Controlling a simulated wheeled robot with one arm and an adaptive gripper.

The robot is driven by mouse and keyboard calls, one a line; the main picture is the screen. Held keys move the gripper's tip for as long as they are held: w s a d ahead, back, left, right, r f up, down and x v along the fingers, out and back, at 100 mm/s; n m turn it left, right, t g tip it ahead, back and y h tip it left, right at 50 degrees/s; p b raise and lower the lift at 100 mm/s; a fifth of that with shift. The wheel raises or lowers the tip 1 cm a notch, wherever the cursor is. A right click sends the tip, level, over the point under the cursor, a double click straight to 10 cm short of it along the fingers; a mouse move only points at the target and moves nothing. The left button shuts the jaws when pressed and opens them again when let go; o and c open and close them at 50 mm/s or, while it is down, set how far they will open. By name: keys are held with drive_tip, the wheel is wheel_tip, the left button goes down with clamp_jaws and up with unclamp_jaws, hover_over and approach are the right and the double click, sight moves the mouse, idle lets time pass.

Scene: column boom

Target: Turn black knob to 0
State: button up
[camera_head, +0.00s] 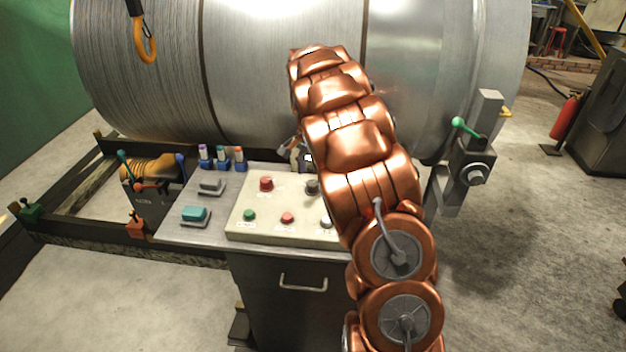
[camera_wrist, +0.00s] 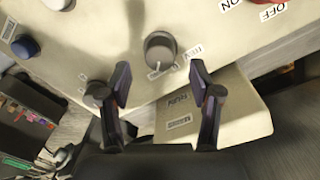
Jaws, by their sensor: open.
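A round dark grey-black knob (camera_wrist: 160,49) with a pale pointer line stands on the cream control panel (camera_wrist: 85,45) in the wrist view. The pointer runs towards the lower edge of the knob, near small white labels that I cannot read clearly. My gripper (camera_wrist: 160,78) is open and empty, its two dark fingers spread to either side below the knob, and no contact is visible. In the head view a dark knob (camera_head: 312,187) shows on the panel beside my copper arm, which hides the panel's right part and most of my gripper.
The panel also carries a red button (camera_head: 266,184), a green button (camera_head: 249,215), a smaller red button (camera_head: 287,218) and a pale knob (camera_head: 326,223). A teal block (camera_head: 194,214) sits at left. A large metal drum (camera_head: 270,90) stands close behind. A green-handled fixture (camera_head: 470,150) stands right.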

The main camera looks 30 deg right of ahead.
sight(313, 183)
drive_tip(key=shift+s+f+p, duration=0.1)
drive_tip(key=shift+f+p, duration=0.4)
drive_tip(key=shift+f, duration=1.5)
drive_tip(key=c, duration=1.1)
